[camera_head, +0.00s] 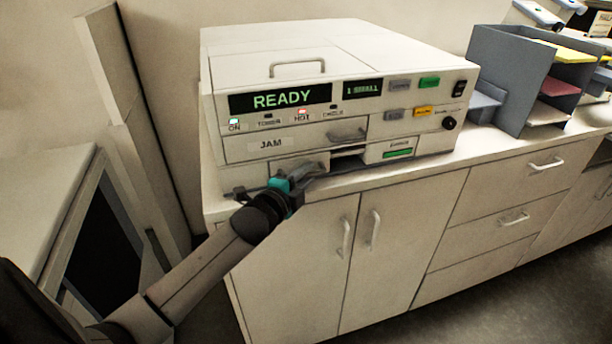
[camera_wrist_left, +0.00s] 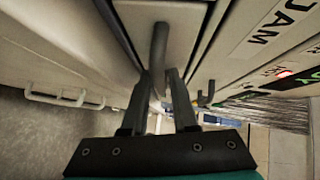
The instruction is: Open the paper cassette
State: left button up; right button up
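The cream copier (camera_head: 330,70) stands on a cabinet, its display reading READY. The paper cassette (camera_head: 300,163) is at the lower front, under the JAM panel (camera_head: 270,144); my gripper hides much of its front. My left gripper (camera_head: 312,171) is at that front. Whether the cassette stands out from the body is hard to tell. My right gripper is not in view.
A dark slot and a panel with a green strip (camera_head: 398,153) are right of the cassette. The JAM panel's handle (camera_head: 347,135) is just above. Cabinet doors with upright handles (camera_head: 346,237) are below. A grey paper organiser (camera_head: 530,80) stands at the right.

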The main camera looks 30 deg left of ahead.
pick_arm(q)
grip_shut()
dwell(1.5)
